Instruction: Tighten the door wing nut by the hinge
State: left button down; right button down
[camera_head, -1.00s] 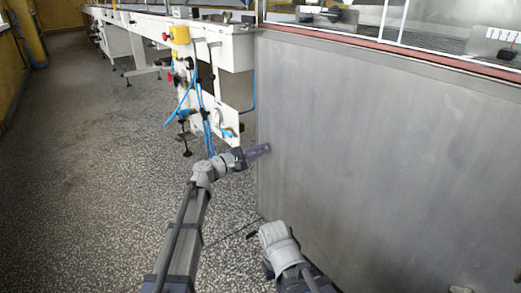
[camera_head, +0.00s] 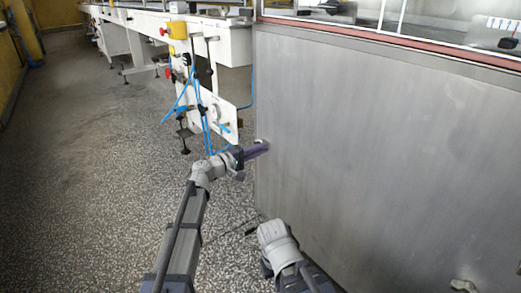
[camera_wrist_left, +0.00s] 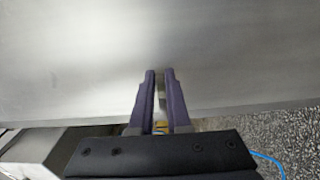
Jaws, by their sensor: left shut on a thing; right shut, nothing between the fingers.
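The door (camera_head: 380,150) is the large grey metal panel filling the right side of the head view. A small pale wing nut (camera_head: 262,141) shows near its left edge, at the tips of my left gripper (camera_head: 260,148). The left gripper is shut on this nut, its purple fingers pointing at the panel. In the left wrist view, the fingers (camera_wrist_left: 160,78) stand against the panel with a pale strip between them; the nut's wings cannot be made out. My right gripper (camera_head: 275,235) is low in front of the panel, empty, its fingers hard to make out.
A white machine frame (camera_head: 235,45) with blue hoses stands left of the panel. A small pale fitting (camera_head: 463,285) shows on the panel at bottom right. The speckled floor (camera_head: 90,170) is open at left. Glazing with a red lower edge runs above the panel.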

pick_arm(q)
jog(key=shift+s+f, duration=0.1)
jog(key=shift+s, duration=0.1)
jog(key=c, duration=0.9)
grip_release()
jog(key=shift+w, duration=0.15)
jog(key=v, duration=0.7)
jog(key=shift+s+a, duration=0.25)
jog(key=shift+a, duration=0.05)
